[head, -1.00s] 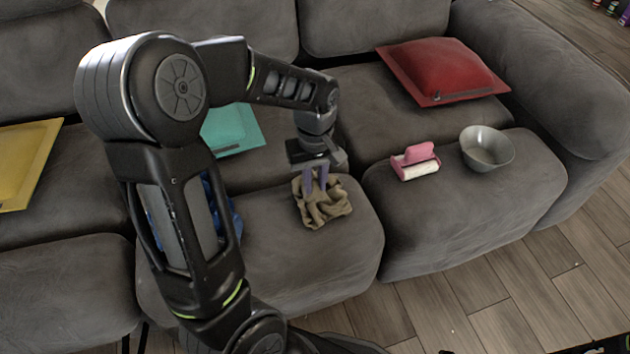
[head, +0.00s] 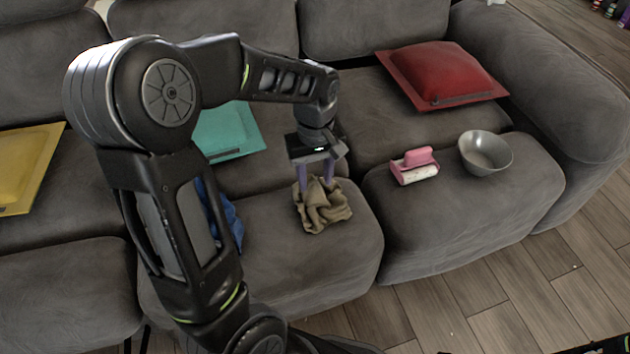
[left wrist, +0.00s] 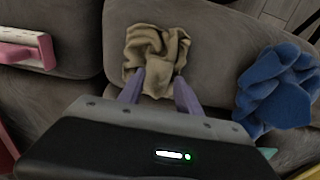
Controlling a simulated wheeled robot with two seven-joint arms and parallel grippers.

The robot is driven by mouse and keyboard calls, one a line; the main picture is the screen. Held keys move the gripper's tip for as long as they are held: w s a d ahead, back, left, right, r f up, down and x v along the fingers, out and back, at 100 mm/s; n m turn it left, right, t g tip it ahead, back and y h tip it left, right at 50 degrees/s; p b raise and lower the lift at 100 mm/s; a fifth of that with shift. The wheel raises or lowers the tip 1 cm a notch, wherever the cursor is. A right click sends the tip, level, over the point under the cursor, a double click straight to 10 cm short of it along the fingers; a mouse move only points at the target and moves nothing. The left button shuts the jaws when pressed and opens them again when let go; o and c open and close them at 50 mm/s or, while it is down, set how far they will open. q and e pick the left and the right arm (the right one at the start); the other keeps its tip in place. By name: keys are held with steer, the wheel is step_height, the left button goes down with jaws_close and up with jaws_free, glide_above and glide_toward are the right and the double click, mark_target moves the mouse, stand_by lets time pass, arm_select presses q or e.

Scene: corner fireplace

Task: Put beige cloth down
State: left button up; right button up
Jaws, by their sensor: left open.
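The beige cloth (head: 322,208) lies crumpled on the middle seat cushion of the grey sofa (head: 300,262). It also shows in the left wrist view (left wrist: 155,55), just beyond my fingertips. My left gripper (head: 316,184) points down at the back edge of the cloth. Its two purple fingers (left wrist: 158,84) are open and spread apart, with their tips at the near edge of the cloth. I cannot tell whether they touch it. My right gripper is not in view.
A blue cloth (left wrist: 278,88) lies beside the beige one, partly behind my arm in the head view. Red (head: 440,72), teal (head: 232,132) and yellow (head: 25,165) pillows lie farther around.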

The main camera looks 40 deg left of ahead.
arm_select(q)
step_height(320, 180, up, 9)
steer(key=p, duration=0.2)
steer(key=shift+p, duration=0.3)
stand_by(1.4)
